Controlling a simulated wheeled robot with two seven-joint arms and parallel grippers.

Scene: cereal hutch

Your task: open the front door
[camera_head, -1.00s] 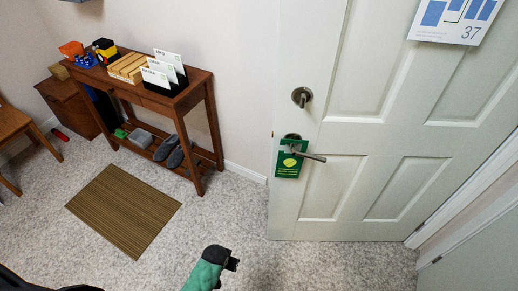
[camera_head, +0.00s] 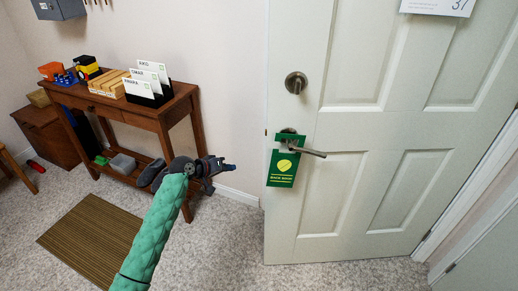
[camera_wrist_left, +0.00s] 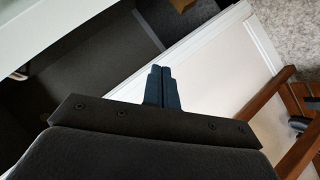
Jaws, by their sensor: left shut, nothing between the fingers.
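The white panelled front door (camera_head: 345,120) fills the right of the head view. Its lever handle (camera_head: 308,152) points right, below a round lock (camera_head: 296,83). A green hanger (camera_head: 283,167) hangs around the handle's base. A small latch piece shows at the door's left edge; I cannot tell whether the door is ajar. My left gripper (camera_head: 228,167), on a green-sleeved arm, is left of the handle and apart from it in the picture. Its fingers are together and empty, as the left wrist view (camera_wrist_left: 161,88) shows. My right gripper is not in view.
A brown console table (camera_head: 150,115) with card holders stands against the wall at left, behind my left arm. A striped mat (camera_head: 92,240) lies on the speckled carpet. A grey box (camera_head: 58,8) is on the wall. Carpet before the door looks clear.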

